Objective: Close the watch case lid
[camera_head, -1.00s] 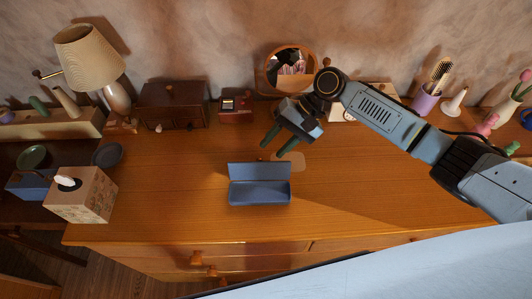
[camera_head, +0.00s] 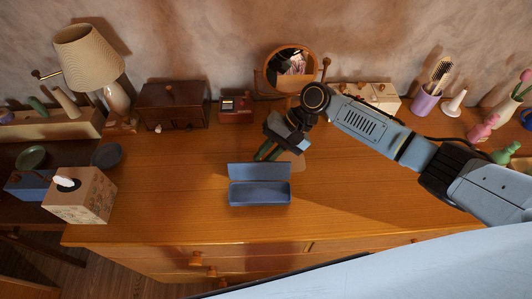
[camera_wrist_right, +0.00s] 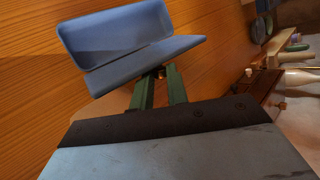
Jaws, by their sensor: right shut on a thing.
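The blue watch case (camera_head: 259,197) lies on the wooden dresser top with its lid (camera_head: 256,171) standing open along the far side. In the right wrist view the case's tray (camera_wrist_right: 112,32) and the lid (camera_wrist_right: 150,66) both show. My right gripper (camera_head: 268,154) is right behind the lid, its green fingers pointing down to the lid's far side. In the wrist view the fingertips (camera_wrist_right: 160,75) meet the lid, a narrow gap between them; their exact contact is partly hidden behind the lid. My left gripper is out of view.
A tissue box (camera_head: 82,197) stands at the left end of the dresser. A dark wooden chest (camera_head: 172,105), a small red box (camera_head: 236,109) and a round mirror (camera_head: 291,68) line the back. Bottles and a brush cup (camera_head: 425,102) stand at the right. The top around the case is clear.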

